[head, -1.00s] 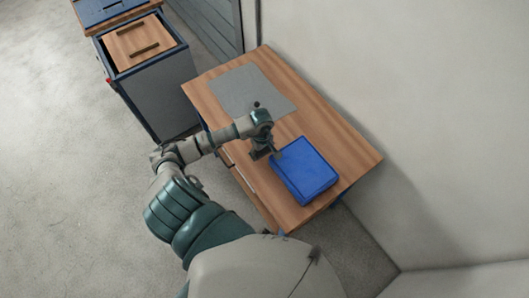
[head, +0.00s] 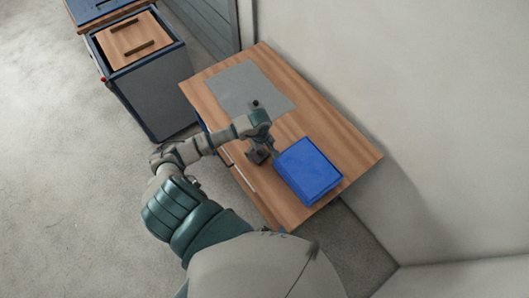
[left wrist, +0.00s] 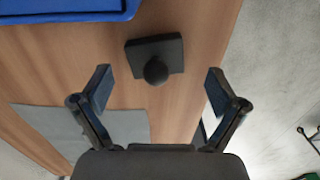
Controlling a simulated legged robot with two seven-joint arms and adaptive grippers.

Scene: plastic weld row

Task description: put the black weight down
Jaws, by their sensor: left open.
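The black weight (left wrist: 155,55), a dark block with a round knob, stands on the wooden table in the left wrist view. In the head view the weight (head: 257,157) shows small, just left of the blue case and partly behind my gripper. My left gripper (left wrist: 158,88) is open, with a finger on either side and the weight apart from both fingertips. In the head view my left gripper (head: 262,148) is over the table beside the blue case. My right gripper is not in view.
A blue case (head: 307,170) lies on the wooden table (head: 340,140) close to the weight. A grey mat (head: 235,85) covers the table's far left part, with a small dark item (head: 255,103) on it. A grey cabinet (head: 155,90) stands left of the table.

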